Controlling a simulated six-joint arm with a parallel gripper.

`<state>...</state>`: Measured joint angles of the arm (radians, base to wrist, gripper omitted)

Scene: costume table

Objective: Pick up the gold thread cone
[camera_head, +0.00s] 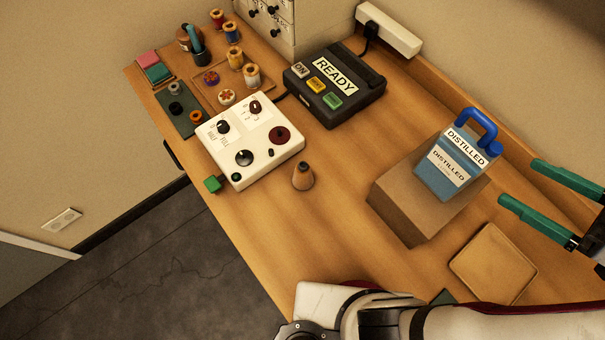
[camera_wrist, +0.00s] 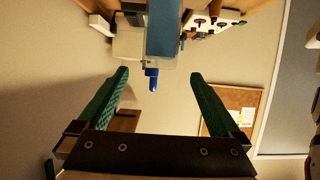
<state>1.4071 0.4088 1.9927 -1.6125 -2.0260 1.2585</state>
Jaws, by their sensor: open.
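A small tan-gold cone with a dark top (camera_head: 303,178), which looks like the gold thread cone, stands upright on the table, just right of the white control box. I cannot make it out for sure in the wrist view. My gripper (camera_head: 519,181) is at the right edge of the head view, far right of the cone and beside the blue jug. In the wrist view its two green fingers (camera_wrist: 159,75) are wide apart with nothing held between them.
A blue jug labelled DISTILLED (camera_head: 447,168) stands on a brown box (camera_head: 402,205) between cone and gripper. A white control box (camera_head: 250,145) is left of the cone; a dark READY unit (camera_head: 345,90) is behind. A tan square pad (camera_head: 492,264) lies front right. Bare table surrounds the cone's front and right.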

